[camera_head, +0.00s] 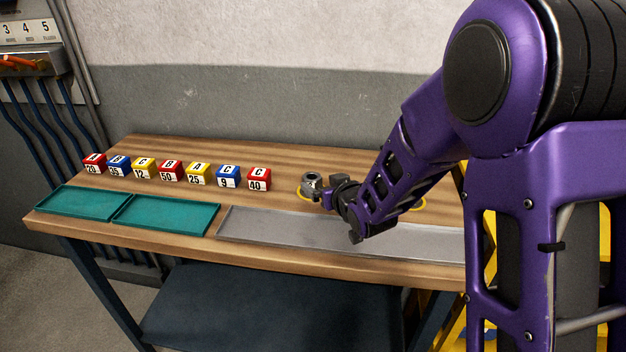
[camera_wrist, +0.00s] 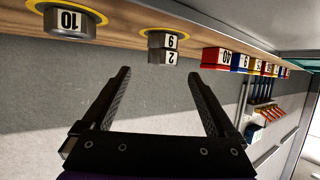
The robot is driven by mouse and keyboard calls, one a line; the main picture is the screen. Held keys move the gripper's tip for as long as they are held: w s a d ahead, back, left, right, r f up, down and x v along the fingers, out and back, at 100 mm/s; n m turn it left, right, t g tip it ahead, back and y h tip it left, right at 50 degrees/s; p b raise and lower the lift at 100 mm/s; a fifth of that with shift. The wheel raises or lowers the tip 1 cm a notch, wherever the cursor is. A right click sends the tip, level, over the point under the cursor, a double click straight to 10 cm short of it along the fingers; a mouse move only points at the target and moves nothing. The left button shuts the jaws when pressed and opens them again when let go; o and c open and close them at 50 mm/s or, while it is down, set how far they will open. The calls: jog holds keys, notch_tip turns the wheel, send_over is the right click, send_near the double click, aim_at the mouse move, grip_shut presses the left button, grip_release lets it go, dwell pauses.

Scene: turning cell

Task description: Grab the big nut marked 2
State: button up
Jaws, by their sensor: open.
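The big nut marked 2 (camera_wrist: 163,57) is grey metal. In the upside-down wrist view it sits on top of another grey nut (camera_wrist: 163,40), whose digit reads 9 or 6. In the head view the stacked nuts (camera_head: 312,180) stand on the bench, in a yellow ring, just left of my gripper (camera_head: 328,193). In the wrist view my gripper (camera_wrist: 160,74) is open and empty. The stack shows beyond the fingertips, roughly in line with the gap between them. The fingers do not visibly touch it.
Another nut marked 10 (camera_wrist: 66,21) stands on a yellow ring beside the stack. Several lettered blocks (camera_head: 171,171) line the bench. Two green trays (camera_head: 165,215) and a long grey tray (camera_head: 290,230) lie along the front edge. A wall rises behind.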

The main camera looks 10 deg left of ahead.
aim_at(313, 178)
jog(key=x, duration=0.5)
jog(key=shift+w+a, duration=0.25)
jog(key=shift+a, duration=0.1)
grip_shut()
